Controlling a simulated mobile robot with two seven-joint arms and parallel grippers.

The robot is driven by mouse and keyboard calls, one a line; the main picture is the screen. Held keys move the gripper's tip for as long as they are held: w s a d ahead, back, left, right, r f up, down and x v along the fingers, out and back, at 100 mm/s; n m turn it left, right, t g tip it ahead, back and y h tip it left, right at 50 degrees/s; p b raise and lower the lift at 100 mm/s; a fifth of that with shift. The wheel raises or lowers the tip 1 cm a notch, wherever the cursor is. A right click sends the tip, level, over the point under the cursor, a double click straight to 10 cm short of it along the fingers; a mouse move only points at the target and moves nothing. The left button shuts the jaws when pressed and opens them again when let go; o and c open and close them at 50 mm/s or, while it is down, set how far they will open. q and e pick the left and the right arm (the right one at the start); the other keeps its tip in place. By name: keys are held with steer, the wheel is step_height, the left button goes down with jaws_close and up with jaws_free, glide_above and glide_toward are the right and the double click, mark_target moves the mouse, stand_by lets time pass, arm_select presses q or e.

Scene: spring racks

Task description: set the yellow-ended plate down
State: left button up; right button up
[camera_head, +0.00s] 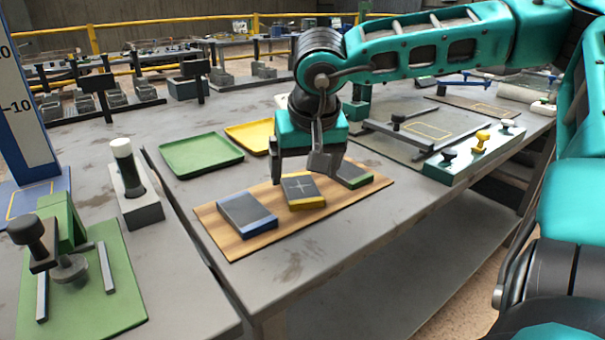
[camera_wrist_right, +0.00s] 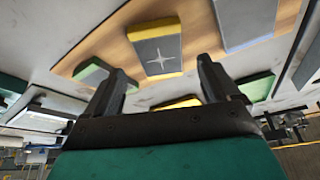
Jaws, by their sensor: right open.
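The yellow-ended plate (camera_head: 302,192) is a dark grey block with yellow ends and a pale cross on top. It lies on the wooden board (camera_head: 240,243), between the blue-ended plate (camera_head: 246,214) and the green-ended plate (camera_head: 352,174). My right gripper (camera_head: 298,178) is above it, open and empty, with its fingers pointing down. In the right wrist view the yellow-ended plate (camera_wrist_right: 158,48) lies on the board beyond the open fingers (camera_wrist_right: 165,80), apart from them. My left gripper is not in view.
A green tray (camera_head: 200,155) and a yellow tray (camera_head: 250,136) lie behind the board. A green base with several knobs (camera_head: 472,155) stands to the right. A green fixture (camera_head: 75,270) and a white-capped cylinder (camera_head: 127,165) are at left. The table front is clear.

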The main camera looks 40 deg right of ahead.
steer(key=p+v, duration=0.1)
steer(key=v, duration=0.7)
steer(key=shift+s+r+p, duration=0.15)
steer(key=shift+r+p, duration=0.1)
steer(key=shift+p, duration=0.15)
